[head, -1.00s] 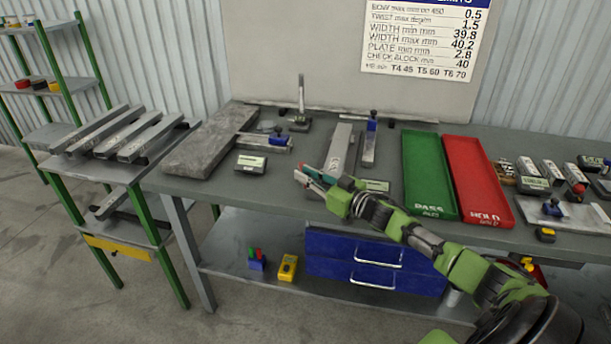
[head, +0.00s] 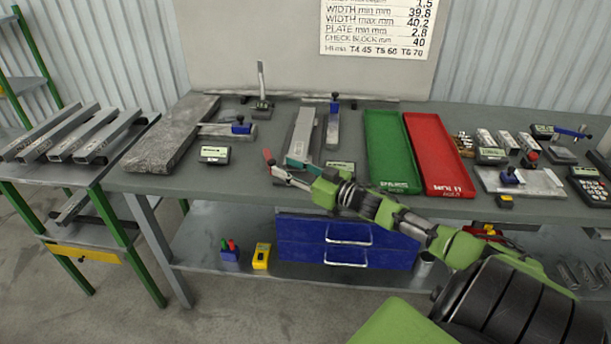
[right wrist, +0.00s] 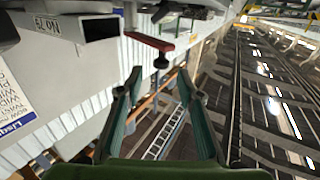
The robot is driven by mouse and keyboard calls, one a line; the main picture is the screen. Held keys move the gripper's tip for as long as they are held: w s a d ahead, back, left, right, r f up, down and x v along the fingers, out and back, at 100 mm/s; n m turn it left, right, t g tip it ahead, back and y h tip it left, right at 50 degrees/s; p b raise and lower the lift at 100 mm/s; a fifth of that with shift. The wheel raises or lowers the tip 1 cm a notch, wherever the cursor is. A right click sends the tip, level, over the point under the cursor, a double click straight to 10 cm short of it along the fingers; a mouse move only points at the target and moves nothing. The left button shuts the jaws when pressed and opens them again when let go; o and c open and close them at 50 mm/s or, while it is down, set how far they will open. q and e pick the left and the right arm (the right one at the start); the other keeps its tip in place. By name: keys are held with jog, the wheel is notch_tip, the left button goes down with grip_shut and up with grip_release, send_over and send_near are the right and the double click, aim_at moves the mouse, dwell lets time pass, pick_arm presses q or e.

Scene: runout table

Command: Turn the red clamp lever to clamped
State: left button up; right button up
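The red clamp lever (head: 267,157) shows near the bench's front edge, left of the end of a grey tube (head: 303,132). In the right wrist view the red lever (right wrist: 150,41) lies beyond my fingertips, above a dark stem with a round end. My right gripper (head: 285,169) is at the bench's front edge, close to the lever on its right. In the right wrist view its two green fingers (right wrist: 161,82) are spread, with nothing between them. The lever appears apart from the fingers. The clamp body is mostly hidden. My left gripper is not in view.
A grey slab (head: 170,135) and a small gauge box (head: 214,154) are to the left. A green tray (head: 388,150) and a red tray (head: 436,155) stand to the right. Blue drawers (head: 345,243) hang below the bench.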

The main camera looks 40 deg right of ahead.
jog(key=s+d, duration=0.1)
jog(key=s, duration=0.5)
jog(key=shift+s+d, duration=0.1)
